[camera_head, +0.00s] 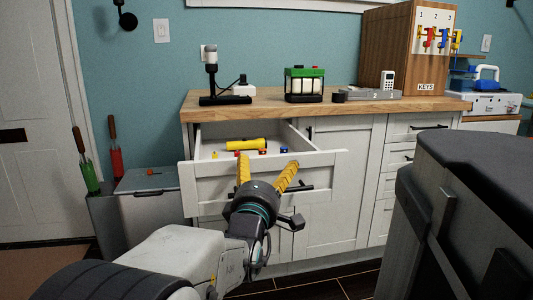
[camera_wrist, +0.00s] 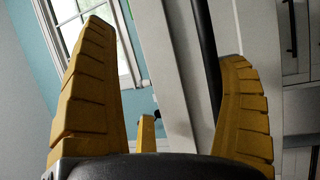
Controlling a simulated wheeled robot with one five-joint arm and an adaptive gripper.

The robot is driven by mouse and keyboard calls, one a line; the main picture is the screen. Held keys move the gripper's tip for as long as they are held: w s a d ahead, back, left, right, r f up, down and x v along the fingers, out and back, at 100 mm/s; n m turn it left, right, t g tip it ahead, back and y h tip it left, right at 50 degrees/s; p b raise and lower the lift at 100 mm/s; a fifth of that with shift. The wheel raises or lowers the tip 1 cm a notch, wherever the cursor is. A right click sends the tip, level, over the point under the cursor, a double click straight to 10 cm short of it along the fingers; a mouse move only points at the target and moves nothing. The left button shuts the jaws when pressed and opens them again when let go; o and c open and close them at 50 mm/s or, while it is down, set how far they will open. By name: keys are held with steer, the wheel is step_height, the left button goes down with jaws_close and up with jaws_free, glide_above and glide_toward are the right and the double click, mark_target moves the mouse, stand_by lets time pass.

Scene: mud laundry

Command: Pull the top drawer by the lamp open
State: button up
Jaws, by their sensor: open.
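The white top drawer (camera_head: 215,184) below the lamp stands pulled out of the cabinet. A yellow flashlight (camera_head: 246,145) and several small coloured items lie inside. The dark lamp-like device (camera_head: 211,68) stands on the counter above it. My gripper (camera_head: 266,173) is open at the drawer's front, its yellow fingers spread. In the wrist view a dark bar handle (camera_wrist: 207,50) runs between the fingers beside the white drawer front (camera_wrist: 167,70). The head view shows the handle's right end (camera_head: 306,187) just right of my gripper. I cannot tell whether the fingers touch the handle.
The wooden countertop (camera_head: 345,106) holds a green-topped rack (camera_head: 304,84) and a key cabinet (camera_head: 385,50). A grey bin (camera_head: 148,205) stands left of the drawer. A large dark-lidded container (camera_head: 470,200) fills the right foreground.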

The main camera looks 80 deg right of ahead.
steer(key=shift+o, duration=0.6)
step_height(320, 180, up, 6)
steer(key=shift+r+h, duration=0.2)
steer(key=shift+h, duration=0.1)
steer(key=shift+w, duration=0.15)
steer(key=shift+y, duration=0.9)
step_height(320, 180, down, 5)
steer(key=shift+r, duration=0.1)
steer(key=shift+c, duration=0.5)
steer(key=shift+a+f, duration=0.15)
steer(key=shift+a, duration=0.5)
steer(key=shift+a+f, duration=0.15)
steer(key=shift+a, duration=0.5)
steer(key=shift+c, duration=0.9)
steer(key=shift+a+f, duration=0.1)
steer(key=shift+a, duration=0.45)
steer(key=c, duration=0.3)
steer(key=shift+a+f, duration=0.25)
steer(key=shift+a, duration=0.5)
steer(key=shift+a+f, duration=0.3)
steer(key=shift+a, duration=0.45)
steer(key=shift+a+f, duration=0.25)
steer(key=shift+a, duration=0.5)
